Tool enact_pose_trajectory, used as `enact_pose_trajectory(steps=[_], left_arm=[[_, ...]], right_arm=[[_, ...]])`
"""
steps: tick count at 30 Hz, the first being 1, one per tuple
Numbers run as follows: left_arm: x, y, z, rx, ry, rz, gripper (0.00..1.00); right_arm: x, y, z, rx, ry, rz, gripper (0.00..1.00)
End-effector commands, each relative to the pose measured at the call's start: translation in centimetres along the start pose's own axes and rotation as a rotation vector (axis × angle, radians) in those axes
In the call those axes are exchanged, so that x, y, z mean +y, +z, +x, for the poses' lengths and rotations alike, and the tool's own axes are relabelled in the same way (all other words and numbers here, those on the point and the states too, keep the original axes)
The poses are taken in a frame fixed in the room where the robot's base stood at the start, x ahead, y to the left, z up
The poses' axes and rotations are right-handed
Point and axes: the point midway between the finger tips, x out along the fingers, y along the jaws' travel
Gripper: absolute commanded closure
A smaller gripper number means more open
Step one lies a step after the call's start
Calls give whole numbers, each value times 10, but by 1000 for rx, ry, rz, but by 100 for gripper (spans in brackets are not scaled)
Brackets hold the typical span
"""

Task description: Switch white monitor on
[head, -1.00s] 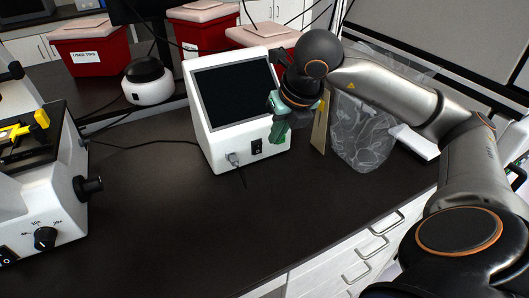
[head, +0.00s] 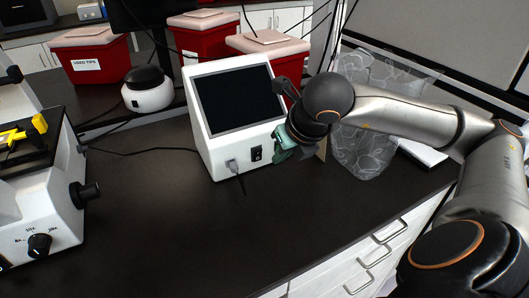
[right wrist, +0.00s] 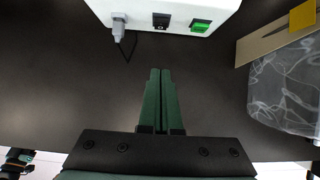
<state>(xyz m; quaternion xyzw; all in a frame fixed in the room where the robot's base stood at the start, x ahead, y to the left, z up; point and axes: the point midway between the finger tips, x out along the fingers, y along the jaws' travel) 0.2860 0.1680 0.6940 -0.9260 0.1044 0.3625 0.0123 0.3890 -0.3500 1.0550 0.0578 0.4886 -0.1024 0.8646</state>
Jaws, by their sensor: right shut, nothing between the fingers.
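The white monitor (head: 224,150) stands on the dark bench with its screen (head: 235,98) black. Its lower front carries a grey plug (head: 232,165) and a black switch-like fitting (head: 256,153). In the right wrist view, the monitor's base (right wrist: 180,8) is at the top, with the plug (right wrist: 118,22), the black fitting (right wrist: 160,20) and a green switch (right wrist: 200,25) in a row. My right gripper (head: 280,154) is at the monitor's lower right front and hides the green switch in the head view. Its green fingers (right wrist: 160,72) are shut, empty and apart from the green switch. My left gripper is out of view.
A clear plastic bag (head: 362,150) and a tan board (right wrist: 275,40) are right of the monitor. A white microscope-like device (head: 40,215) stands at left. A black-topped white device (head: 147,90) and red bins (head: 95,60) are behind. The bench front is clear.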

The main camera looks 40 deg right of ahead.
Motion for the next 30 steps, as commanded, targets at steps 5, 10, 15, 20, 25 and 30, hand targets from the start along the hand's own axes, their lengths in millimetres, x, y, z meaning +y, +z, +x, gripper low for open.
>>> enact_pose_trajectory(steps=[5,10,15,20,25,30], left_arm=[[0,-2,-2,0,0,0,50],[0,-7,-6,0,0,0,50],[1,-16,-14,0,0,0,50],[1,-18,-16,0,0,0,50],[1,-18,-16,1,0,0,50],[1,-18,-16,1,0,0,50]], right_arm=[[0,-1,41,8,1,2,100],[1,4,71,2,2,4,100],[0,28,74,-1,3,4,100],[0,37,78,1,2,2,100],[0,39,79,1,1,0,100],[0,39,79,1,1,0,100]])
